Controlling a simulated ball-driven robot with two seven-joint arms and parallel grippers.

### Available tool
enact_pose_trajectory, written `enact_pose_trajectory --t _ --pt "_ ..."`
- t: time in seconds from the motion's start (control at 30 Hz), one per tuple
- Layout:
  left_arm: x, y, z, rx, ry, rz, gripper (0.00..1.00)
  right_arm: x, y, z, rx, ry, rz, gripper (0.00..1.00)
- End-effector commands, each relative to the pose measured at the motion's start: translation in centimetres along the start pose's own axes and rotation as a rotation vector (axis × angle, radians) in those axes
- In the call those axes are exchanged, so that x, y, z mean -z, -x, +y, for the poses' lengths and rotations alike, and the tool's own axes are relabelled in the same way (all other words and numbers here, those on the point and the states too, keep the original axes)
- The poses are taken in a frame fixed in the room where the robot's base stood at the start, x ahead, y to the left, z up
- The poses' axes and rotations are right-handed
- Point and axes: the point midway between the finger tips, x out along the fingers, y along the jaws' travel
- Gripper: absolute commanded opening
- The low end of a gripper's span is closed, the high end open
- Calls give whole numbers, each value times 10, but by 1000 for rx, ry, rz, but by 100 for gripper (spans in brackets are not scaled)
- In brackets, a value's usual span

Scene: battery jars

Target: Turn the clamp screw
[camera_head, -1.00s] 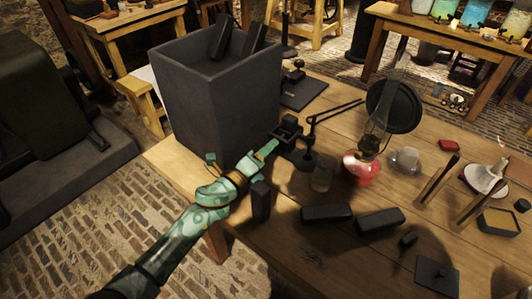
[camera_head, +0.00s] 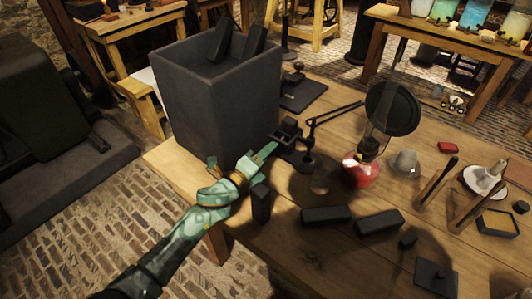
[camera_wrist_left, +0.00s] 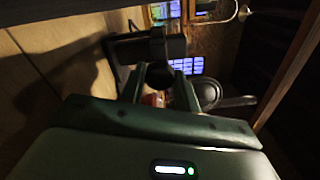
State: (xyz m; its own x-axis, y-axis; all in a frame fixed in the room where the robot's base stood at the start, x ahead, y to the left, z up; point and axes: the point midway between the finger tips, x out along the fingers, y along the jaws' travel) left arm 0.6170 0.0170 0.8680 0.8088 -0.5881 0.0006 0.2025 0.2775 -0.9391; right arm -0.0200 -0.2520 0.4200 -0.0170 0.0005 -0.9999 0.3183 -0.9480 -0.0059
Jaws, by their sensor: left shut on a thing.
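My left gripper (camera_head: 270,149) reaches in from the left over the near edge of the wooden workbench (camera_head: 360,262). Its fingers are at the small dark clamp (camera_head: 287,132), beside the big grey box. In the left wrist view my left gripper (camera_wrist_left: 160,88) is shut on a dark rounded knob (camera_wrist_left: 160,75), which looks like the clamp screw's head. The knob lies between the two green fingers, below the dark clamp body (camera_wrist_left: 150,47). The screw itself is mostly hidden by the fingers in the head view. My right gripper is not in view.
A tall grey box (camera_head: 215,100) stands close on the left of the arm. A black block (camera_head: 261,203) stands right beside the wrist. A thin black stand (camera_head: 309,140), a red-based lamp (camera_head: 361,170) and two dark bars (camera_head: 327,215) are to the right.

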Motion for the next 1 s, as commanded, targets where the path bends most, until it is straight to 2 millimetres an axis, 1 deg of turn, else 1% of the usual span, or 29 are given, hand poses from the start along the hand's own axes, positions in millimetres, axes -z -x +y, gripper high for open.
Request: enact_pose_trajectory --t 0.7,1.0 --pt "0 0 -1 -3 630 -1 8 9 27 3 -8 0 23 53" --pt "0 1 0 -4 823 -2 8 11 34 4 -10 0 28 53"
